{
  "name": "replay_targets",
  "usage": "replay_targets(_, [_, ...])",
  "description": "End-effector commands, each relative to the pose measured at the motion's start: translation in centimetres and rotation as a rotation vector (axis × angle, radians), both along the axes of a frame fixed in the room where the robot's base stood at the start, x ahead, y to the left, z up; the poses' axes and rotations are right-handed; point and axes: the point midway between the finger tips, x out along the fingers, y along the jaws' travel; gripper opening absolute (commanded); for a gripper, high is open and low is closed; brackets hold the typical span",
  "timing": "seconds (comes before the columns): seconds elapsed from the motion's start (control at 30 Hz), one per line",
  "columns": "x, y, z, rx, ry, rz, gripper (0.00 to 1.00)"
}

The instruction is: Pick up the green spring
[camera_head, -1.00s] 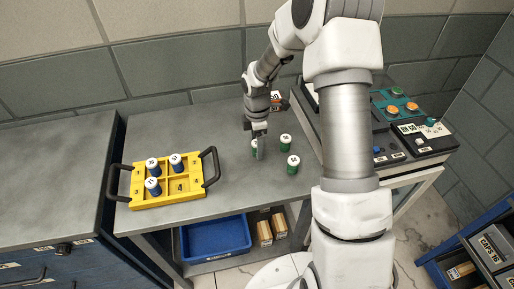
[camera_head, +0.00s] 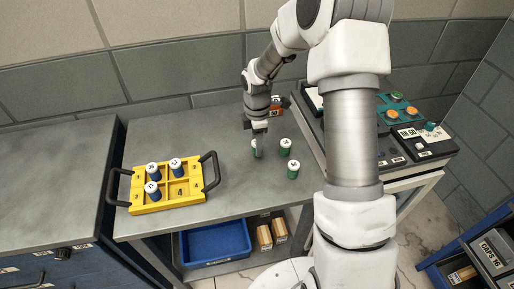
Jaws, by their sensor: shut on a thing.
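Several green springs with white tops are on the grey table in the head view. One green spring (camera_head: 253,146) is at my gripper (camera_head: 259,148), which is shut on it; the fingers hide part of it. I cannot tell whether it is clear of the table top. A second green spring (camera_head: 285,148) stands upright just to the right. A third green spring (camera_head: 293,170) stands nearer the front, also upright and apart from my gripper.
A yellow tray (camera_head: 180,199) with black handles holds three blue springs; its front right compartment is empty. A control panel (camera_head: 421,143) stands at the right. A blue bin (camera_head: 215,241) sits on the shelf below. Table surface between tray and green springs is clear.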

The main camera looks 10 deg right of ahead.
Motion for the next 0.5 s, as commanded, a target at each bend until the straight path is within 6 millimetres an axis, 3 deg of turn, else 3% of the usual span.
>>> replay_targets(0.1, [-0.3,-0.5,2.6,-0.001,-0.004,-0.004,0.0])
replay_targets(0.5, [-6.5,-6.4,7.5,-0.002,-0.003,-0.004,0.0])
